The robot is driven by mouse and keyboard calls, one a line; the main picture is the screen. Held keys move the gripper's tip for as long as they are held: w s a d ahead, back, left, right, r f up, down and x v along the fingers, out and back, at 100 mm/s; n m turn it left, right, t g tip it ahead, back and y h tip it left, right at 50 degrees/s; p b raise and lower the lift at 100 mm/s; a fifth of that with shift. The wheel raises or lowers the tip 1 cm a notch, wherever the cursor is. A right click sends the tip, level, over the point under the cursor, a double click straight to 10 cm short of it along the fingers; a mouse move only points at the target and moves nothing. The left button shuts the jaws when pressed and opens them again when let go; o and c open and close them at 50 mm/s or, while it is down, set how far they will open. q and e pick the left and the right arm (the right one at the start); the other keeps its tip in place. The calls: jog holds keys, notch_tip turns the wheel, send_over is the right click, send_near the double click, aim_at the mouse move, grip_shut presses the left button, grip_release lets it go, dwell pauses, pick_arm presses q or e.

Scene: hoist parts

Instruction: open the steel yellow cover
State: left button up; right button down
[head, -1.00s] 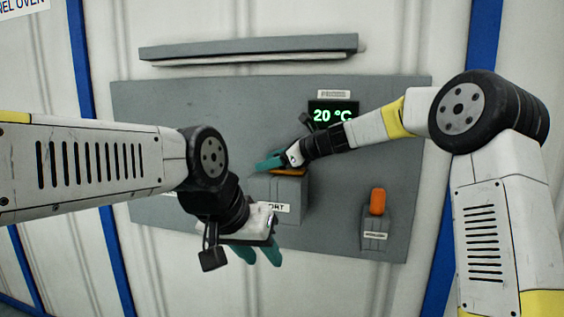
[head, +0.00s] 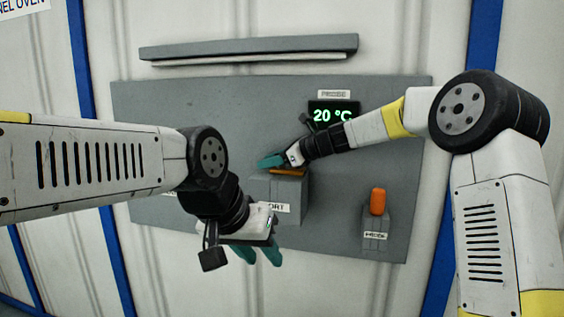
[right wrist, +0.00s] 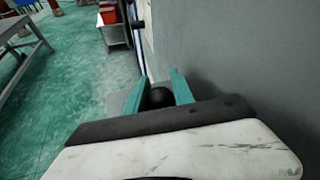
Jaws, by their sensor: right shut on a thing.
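The yellow-orange cover (head: 287,171) lies on top of a grey box (head: 291,196) marked with a label ending in "ORT", mounted on the grey wall panel. Most of it is hidden by my right gripper. My right gripper (head: 268,161) is at the top of this box. In the right wrist view, its teal fingers (right wrist: 158,91) are closed around a round black knob (right wrist: 160,97). Whether the knob belongs to the cover cannot be seen. My left gripper (head: 258,256) hangs below and in front of the box, fingers apart and empty.
A green "20 °C" display (head: 332,115) is at the panel's upper right. An orange handle (head: 378,201) stands on a grey holder (head: 376,235) at the lower right. A grey ledge (head: 250,47) runs above the panel.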

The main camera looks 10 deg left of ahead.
aim_at(267, 175)
dwell(0.8)
jog(key=s+n+g, duration=0.1)
jog(key=n+g, duration=0.1)
jog(key=shift+s+g, duration=0.3)
jog(key=shift+s, duration=0.05)
jog(key=shift+s+d+n+g+y, duration=0.2)
jog(key=shift+s+n+g+y, duration=0.1)
jog(key=shift+s+n+g, duration=1)
jog(key=shift+w, duration=0.2)
jog(key=c, duration=1.1)
grip_release()
jog(key=shift+r, duration=0.1)
notch_tip(267, 175, up, 4)
jog(key=shift+s+f, duration=0.1)
jog(key=shift+f, duration=0.1)
jog(key=s+d, duration=0.1)
jog(key=s, duration=0.4)
jog(key=s+d, duration=0.2)
jog(key=s, duration=0.3)
jog(key=s+d+r, duration=0.1)
jog(key=s+d, duration=0.1)
jog(key=s, duration=0.3)
jog(key=shift+r, duration=0.1)
